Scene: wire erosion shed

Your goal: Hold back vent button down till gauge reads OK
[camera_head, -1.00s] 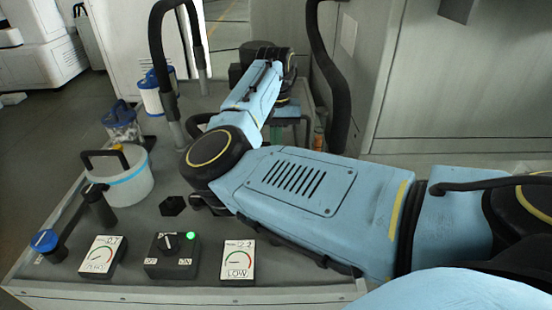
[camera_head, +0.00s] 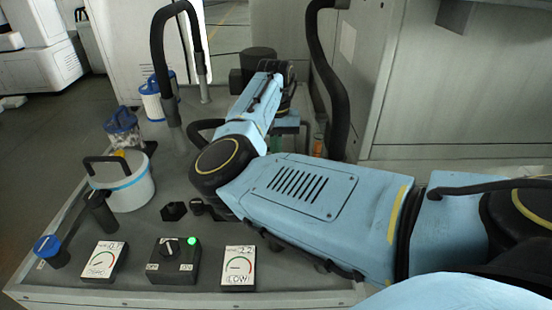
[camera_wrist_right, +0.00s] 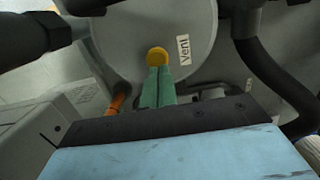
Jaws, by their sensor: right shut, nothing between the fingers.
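In the head view the button is hidden behind my right arm. The right-hand gauge (camera_head: 238,267) there shows about 2.2 and LOW. A second gauge (camera_head: 104,261) stands to its left, its text hard to read. My left gripper is not in view.
A black switch box (camera_head: 172,272) with a lit green lamp (camera_head: 192,241) stands between the gauges. A white bucket (camera_head: 134,190), a blue-lidded jar (camera_head: 123,128) and a blue-knobbed valve (camera_head: 48,247) are on the left. Black hoses (camera_head: 337,60) rise behind my arm.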

